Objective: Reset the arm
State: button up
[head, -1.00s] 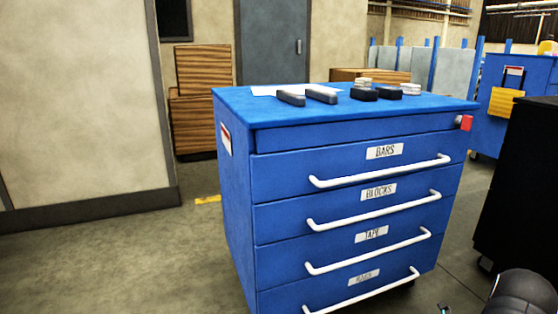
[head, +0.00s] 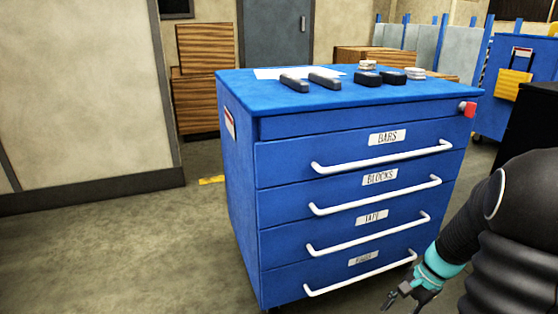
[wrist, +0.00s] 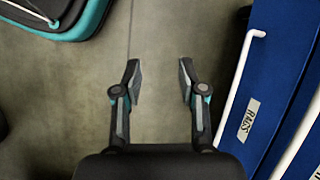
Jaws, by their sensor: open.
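My arm reaches in from the right edge of the head view, bent downward. My gripper (head: 402,292) hangs low in front of the bottom drawer of the blue cabinet. In the wrist view my gripper (wrist: 158,80) is open, its two fingers apart with only bare floor between them. It holds nothing. The blue drawer cabinet (head: 240,185) stands close by, its labelled drawers all shut. Its drawer front and white handle (wrist: 240,75) show at the right of the wrist view, apart from the fingers.
Two dark bars (head: 324,82), dark blocks (head: 367,79), white rolls (head: 415,73) and a white sheet lie on the cabinet top. Wooden boxes (head: 205,105) stand behind. A black cabinet (head: 530,125) is at the right. The floor at left (head: 130,250) is clear.

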jog(key=s+a+r+n+t+h+p, duration=0.1)
jog(key=s+a+r+n, duration=0.3)
jog(key=r, duration=0.4)
jog(key=s+a+r+n+t+h+p, duration=0.2)
jog(key=s+a+r+n+t, duration=0.1)
jog(key=r, duration=0.6)
jog(key=s+a+r+n+t+h+p, duration=0.1)
jog(key=s+a+r+n, duration=0.3)
jog(key=r, duration=0.5)
jog(key=shift+s+a+n+t+h+p, duration=0.35)
jog(key=shift+s+a+t+p, duration=0.25)
jog(key=shift+s+a+p, duration=0.4)
jog(key=shift+s+d, duration=0.1)
jog(key=shift+d, duration=0.05)
